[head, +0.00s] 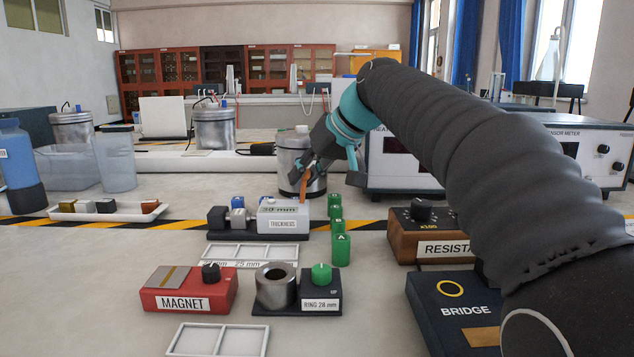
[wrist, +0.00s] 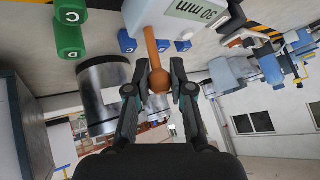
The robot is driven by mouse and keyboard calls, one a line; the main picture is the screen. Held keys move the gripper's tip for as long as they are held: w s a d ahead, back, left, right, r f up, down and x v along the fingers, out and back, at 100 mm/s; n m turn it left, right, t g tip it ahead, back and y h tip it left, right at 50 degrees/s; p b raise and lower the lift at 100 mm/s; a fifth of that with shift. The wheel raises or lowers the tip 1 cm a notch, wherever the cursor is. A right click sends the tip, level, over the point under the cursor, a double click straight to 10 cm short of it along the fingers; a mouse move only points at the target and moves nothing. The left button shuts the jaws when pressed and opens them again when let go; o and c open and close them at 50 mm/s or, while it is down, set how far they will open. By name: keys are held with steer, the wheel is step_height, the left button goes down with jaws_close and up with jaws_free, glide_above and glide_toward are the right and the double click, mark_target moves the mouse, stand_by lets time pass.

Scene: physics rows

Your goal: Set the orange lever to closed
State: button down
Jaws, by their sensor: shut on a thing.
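The orange lever (head: 304,187) stands just behind the white thickness block (head: 283,217) in the head view, in front of a metal canister. In the wrist view the lever (wrist: 151,45) is a thin rod with a round orange-brown knob (wrist: 159,82). My gripper (wrist: 160,78) has its two fingers on either side of the knob and is shut on it. In the head view my gripper (head: 305,180) hides part of the lever and the canister. I cannot make out the lever's base or any open or closed marking.
Green lettered blocks (head: 341,249) stand right of the thickness block. A metal canister (head: 296,150) is close behind my gripper. The resistance box (head: 425,235) and bridge box (head: 450,300) lie to the right, the red magnet box (head: 190,289) in front. Bare table shows at front left.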

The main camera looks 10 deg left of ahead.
steer(key=shift+w+d+f+m+y+b, duration=0.1)
steer(key=shift+d+f+m+y+b, duration=0.1)
steer(key=shift+d+y+b, duration=0.5)
steer(key=shift+d+f+m+y+b, duration=0.15)
steer(key=shift+d+m+y+b, duration=0.1)
steer(key=shift+y+b, duration=0.75)
steer(key=c, duration=1)
jaws_free()
steer(key=shift+r, duration=0.1)
steer(key=v, duration=1.2)
